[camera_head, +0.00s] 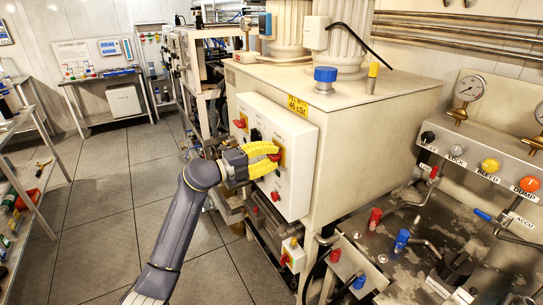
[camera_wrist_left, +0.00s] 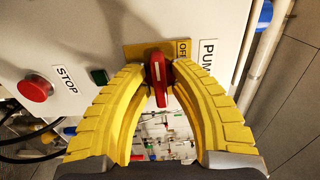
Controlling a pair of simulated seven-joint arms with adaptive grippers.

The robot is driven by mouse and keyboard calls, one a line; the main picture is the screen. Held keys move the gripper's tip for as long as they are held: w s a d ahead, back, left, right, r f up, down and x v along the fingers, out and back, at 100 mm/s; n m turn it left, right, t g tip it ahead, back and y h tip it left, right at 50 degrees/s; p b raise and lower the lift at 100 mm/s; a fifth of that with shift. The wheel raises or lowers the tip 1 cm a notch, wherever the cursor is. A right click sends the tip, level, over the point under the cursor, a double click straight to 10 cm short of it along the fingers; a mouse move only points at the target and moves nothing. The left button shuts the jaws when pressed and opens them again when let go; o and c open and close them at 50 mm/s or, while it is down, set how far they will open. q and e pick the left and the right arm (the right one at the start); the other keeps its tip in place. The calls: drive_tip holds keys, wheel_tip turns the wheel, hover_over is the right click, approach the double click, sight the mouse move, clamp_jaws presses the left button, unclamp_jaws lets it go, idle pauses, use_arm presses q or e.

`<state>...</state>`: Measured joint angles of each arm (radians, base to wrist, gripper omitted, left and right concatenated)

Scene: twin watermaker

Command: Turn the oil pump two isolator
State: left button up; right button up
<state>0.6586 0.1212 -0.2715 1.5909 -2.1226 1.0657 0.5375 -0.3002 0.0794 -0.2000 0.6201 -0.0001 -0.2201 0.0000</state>
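A red isolator handle (camera_wrist_left: 159,80) on a yellow plate sits on the white panel. A label beside it starts "PUM"; its number is not readable. An "OFF" mark is on the plate. The handle also shows in the head view (camera_head: 275,157). My left gripper (camera_head: 278,158) has its yellow fingertips on either side of the handle, seemingly pressed against it; it also shows in the wrist view (camera_wrist_left: 161,70). My right gripper is not in view.
A red STOP button (camera_wrist_left: 35,88) and a dark green button (camera_wrist_left: 98,76) are on the same panel. Another red handle (camera_head: 240,123) is at the panel's upper left. A valve bench (camera_head: 400,250) is at the right. The tiled floor (camera_head: 110,200) is open at left.

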use_arm(q)
clamp_jaws()
drive_tip(key=m, duration=0.4)
drive_tip(key=shift+a, duration=0.1)
drive_tip(key=m, duration=0.4)
drive_tip(key=shift+m, duration=0.3)
drive_tip(key=m, duration=0.9)
drive_tip(key=shift+m, duration=0.3)
